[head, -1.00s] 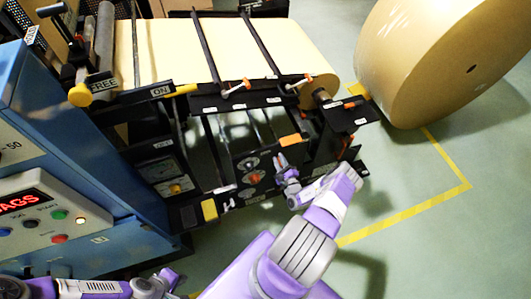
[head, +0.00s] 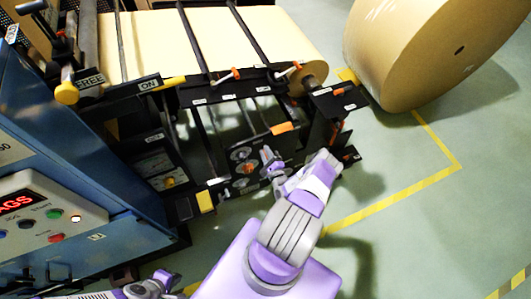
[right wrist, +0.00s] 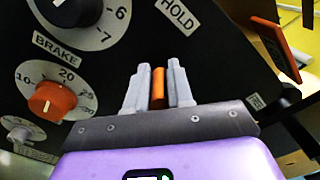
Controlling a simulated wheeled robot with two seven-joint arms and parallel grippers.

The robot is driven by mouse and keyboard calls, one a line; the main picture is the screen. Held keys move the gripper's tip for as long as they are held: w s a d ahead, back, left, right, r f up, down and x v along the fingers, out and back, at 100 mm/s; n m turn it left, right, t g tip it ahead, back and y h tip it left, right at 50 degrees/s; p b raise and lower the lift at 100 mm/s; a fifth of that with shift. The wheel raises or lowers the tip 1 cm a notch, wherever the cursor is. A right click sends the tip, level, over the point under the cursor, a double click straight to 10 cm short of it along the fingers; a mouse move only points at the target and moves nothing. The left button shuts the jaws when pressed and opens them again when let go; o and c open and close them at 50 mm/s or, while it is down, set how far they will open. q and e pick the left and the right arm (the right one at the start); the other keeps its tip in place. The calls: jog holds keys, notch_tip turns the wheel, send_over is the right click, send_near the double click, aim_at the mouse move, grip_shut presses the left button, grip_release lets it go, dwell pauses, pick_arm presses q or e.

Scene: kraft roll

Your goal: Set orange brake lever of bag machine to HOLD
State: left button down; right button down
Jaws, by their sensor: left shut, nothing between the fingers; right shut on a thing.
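The bag machine's dark control panel (head: 232,150) faces my right gripper (head: 271,166). In the right wrist view, the right gripper (right wrist: 158,92) is shut on an orange lever (right wrist: 158,82), which shows as a short upright bar between its grey fingers. A white HOLD label (right wrist: 178,14) is on the panel just above and right of the fingertips. The lever's pivot and lower part are hidden behind the gripper. My left gripper (head: 164,279) is shut and empty at the bottom left of the head view, in front of the blue cabinet.
An orange dial knob (right wrist: 52,101) under a BRAKE label and a black dial (right wrist: 75,8) are left of the fingers. An orange tab (right wrist: 275,46) sticks out at the right. A large paper roll (head: 430,50) stands on the floor at the upper right. The floor at right is clear.

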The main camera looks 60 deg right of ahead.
jog(key=c, duration=1)
grip_release()
jog(key=shift+s+d+f, duration=0.1)
jog(key=shift+f, duration=0.15)
jog(key=shift+r, duration=0.1)
jog(key=v, duration=0.7)
jog(key=shift+s+a+p, duration=0.25)
jog(key=shift+p, duration=0.05)
